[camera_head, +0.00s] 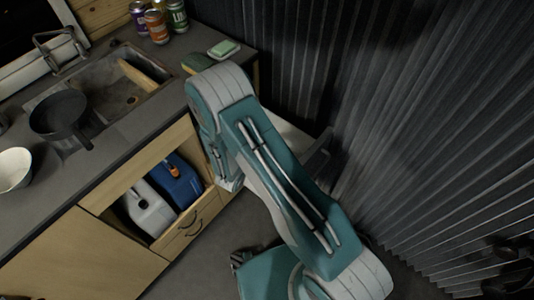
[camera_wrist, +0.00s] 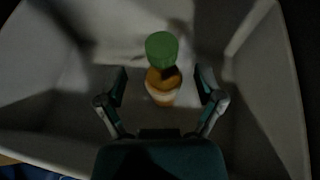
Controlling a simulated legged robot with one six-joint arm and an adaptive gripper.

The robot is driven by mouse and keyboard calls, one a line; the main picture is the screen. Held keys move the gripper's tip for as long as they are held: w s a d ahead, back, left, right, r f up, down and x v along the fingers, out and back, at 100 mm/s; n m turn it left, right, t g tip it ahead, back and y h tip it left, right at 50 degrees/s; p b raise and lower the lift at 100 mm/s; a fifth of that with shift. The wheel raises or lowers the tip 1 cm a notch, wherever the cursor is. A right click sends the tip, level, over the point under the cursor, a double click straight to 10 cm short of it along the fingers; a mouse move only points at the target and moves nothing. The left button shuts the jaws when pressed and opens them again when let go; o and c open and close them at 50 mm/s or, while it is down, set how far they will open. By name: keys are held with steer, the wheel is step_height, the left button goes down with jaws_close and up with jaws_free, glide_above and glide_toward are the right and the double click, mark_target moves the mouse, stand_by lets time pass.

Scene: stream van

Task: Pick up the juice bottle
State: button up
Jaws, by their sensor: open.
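The juice bottle (camera_wrist: 162,84) shows in the wrist view, with a green cap, an orange body and a pale lower part. It is inside a pale bin (camera_wrist: 262,95) with sloping walls. My gripper (camera_wrist: 161,82) is open, with one finger on each side of the bottle in the picture. I cannot tell whether the fingers touch it. In the head view my arm hides the gripper and the bottle; part of a white bin (camera_head: 296,143) shows behind the arm.
A counter holds a sink (camera_head: 105,85), a dark pan (camera_head: 60,115), a white bowl (camera_head: 14,168), several cans (camera_head: 157,27) and a soap dish (camera_head: 223,49). Below it, an open cabinet holds a white jug (camera_head: 148,210) and a blue container (camera_head: 180,184). A corrugated wall (camera_head: 420,110) bounds the right.

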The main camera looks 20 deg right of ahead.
steer(key=x, duration=0.4)
steer(key=shift+d, duration=0.1)
jaws_close()
